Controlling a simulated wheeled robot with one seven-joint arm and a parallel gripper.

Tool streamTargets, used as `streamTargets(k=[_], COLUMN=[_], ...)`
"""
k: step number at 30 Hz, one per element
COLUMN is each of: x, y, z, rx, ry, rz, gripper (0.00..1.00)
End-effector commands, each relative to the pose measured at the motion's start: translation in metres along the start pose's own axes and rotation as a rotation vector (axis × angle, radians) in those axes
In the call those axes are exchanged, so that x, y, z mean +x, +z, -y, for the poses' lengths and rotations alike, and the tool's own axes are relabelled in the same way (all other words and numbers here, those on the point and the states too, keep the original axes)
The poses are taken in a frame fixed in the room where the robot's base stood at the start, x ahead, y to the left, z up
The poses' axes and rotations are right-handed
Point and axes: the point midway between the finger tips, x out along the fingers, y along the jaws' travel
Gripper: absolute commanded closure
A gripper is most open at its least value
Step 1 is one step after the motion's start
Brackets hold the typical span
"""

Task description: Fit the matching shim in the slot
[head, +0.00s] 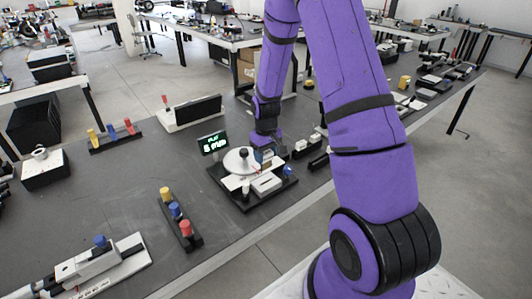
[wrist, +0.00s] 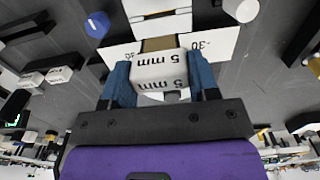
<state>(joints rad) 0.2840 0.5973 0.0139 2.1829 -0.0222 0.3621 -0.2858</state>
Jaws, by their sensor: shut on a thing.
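My gripper (wrist: 161,64) has its two blue fingers closed on the sides of a white shim (wrist: 160,74) marked "5 mm". A tan-brown piece (wrist: 158,44) shows just beyond the shim, and a white block (wrist: 160,20) lies past it. Whether the shim is in the slot or touching these parts I cannot tell. In the head view my gripper (head: 265,153) is low over the dark fixture base (head: 243,205), which carries a white round dial and a white block (head: 266,184). The shim is not clear there.
A small display (head: 213,143) with green text stands behind the fixture. White labelled blocks (wrist: 58,75) sit at left in the wrist view. A blue knob (wrist: 97,25) is near the fixture. A rack of coloured pegs (head: 180,219) stands left of the fixture, with bare table between.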

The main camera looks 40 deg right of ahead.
Motion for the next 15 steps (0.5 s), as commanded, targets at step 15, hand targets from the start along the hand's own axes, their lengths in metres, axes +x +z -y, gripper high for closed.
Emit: streamTargets(k=[15], x=[0.041], y=[0.000], z=[0.000], rx=[0.000], ry=[0.000], rz=[0.000], gripper=[0.69])
